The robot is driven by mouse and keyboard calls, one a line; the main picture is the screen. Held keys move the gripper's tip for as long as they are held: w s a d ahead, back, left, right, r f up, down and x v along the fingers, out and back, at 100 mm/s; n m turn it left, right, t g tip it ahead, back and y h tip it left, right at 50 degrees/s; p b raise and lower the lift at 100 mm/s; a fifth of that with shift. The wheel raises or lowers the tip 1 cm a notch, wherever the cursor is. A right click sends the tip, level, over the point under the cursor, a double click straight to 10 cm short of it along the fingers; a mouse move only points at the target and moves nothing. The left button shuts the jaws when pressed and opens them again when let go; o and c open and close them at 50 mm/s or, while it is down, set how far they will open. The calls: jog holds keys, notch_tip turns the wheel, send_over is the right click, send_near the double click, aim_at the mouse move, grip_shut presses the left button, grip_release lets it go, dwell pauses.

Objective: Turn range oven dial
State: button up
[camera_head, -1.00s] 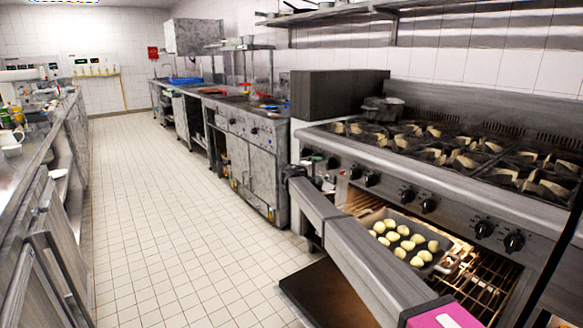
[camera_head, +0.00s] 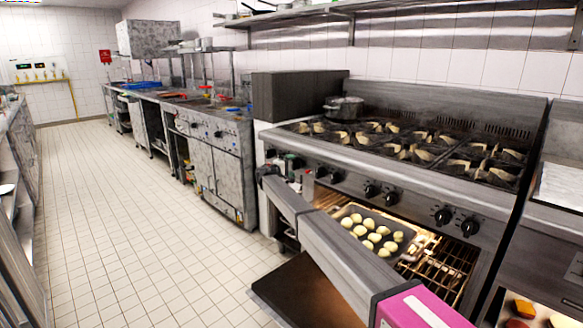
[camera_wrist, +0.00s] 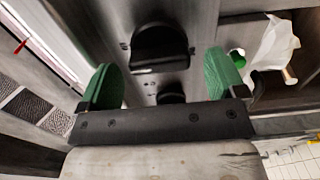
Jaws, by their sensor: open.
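The range (camera_head: 400,165) has a row of black dials along its front panel. My gripper (camera_head: 300,172) is at the left part of this panel in the head view, partly hidden by my own arm. In the wrist view its two green fingers (camera_wrist: 162,80) are open and apart. A black oven dial (camera_wrist: 160,48) lies in the gap between them, with space on both sides, and no contact shows. A second, smaller-looking dial (camera_wrist: 171,97) is partly hidden behind the gripper's dark crossbar. More dials (camera_head: 442,216) are farther right along the panel.
The oven is open and lit, with a tray (camera_head: 405,236) of pale round pieces on its rack (camera_head: 440,275). The lowered oven door (camera_head: 305,292) juts over the floor. A pot (camera_head: 344,108) stands on the burners. The tiled aisle (camera_head: 130,200) at left is clear.

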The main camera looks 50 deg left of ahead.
jog(key=shift+w, duration=0.5)
jog(key=c, duration=0.9)
jog(key=shift+c, duration=0.2)
jog(key=shift+n, duration=0.3)
jog(key=n, duration=1.1)
jog(key=shift+s+f+n, duration=0.1)
jog(key=shift+n, duration=0.3)
